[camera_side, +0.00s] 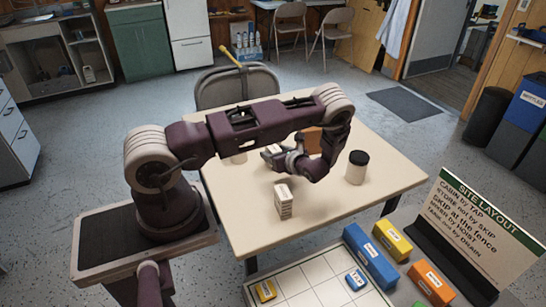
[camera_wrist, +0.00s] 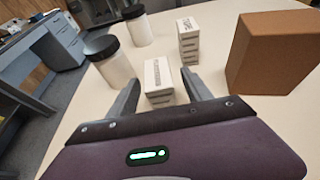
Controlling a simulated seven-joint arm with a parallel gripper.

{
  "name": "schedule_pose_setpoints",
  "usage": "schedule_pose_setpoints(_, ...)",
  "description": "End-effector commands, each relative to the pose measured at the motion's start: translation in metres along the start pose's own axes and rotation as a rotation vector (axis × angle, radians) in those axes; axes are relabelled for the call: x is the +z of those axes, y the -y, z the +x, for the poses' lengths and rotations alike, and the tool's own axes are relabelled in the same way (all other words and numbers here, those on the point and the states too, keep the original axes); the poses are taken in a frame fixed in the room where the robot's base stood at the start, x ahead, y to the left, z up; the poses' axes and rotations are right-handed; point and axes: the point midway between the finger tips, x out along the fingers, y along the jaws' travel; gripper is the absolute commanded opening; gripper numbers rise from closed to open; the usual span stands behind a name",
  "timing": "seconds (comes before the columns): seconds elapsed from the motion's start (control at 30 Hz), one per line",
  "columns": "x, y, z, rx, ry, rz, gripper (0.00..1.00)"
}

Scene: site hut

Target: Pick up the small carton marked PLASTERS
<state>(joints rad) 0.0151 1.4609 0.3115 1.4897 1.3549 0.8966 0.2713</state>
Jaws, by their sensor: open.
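My gripper (camera_wrist: 162,76) is open in the wrist view, with one finger on each side of a small white carton (camera_wrist: 158,76). Dark print shows on this carton's top, but I cannot read it or tell whether it says PLASTERS. I cannot tell whether the fingers touch it. A second white carton (camera_wrist: 188,40), with striped sides, stands behind it to the right. In the side view my gripper (camera_side: 280,157) is low over the table, partly hidden by my arm. A white carton (camera_side: 284,202) stands nearer the front, its print unreadable.
A tall brown box (camera_wrist: 275,50) stands right of the gripper. Two dark-lidded white jars stand to the left, one near (camera_wrist: 112,65) and one farther (camera_wrist: 138,28). The table (camera_side: 240,220) has bare space at its front left. Coloured blocks lie beyond its front edge.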

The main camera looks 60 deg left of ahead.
Motion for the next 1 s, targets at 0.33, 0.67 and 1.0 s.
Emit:
schedule_pose_setpoints(0.33, 0.0, 0.0, 0.015, 0.0, -0.001, -0.001, 0.54)
schedule_pose_setpoints(0.67, 0.0, 0.0, 0.015, 0.0, -0.001, -0.001, 0.0)
schedule_pose_setpoints(1.0, 0.027, 0.001, 0.003, -0.001, 0.0, -0.004, 0.0)
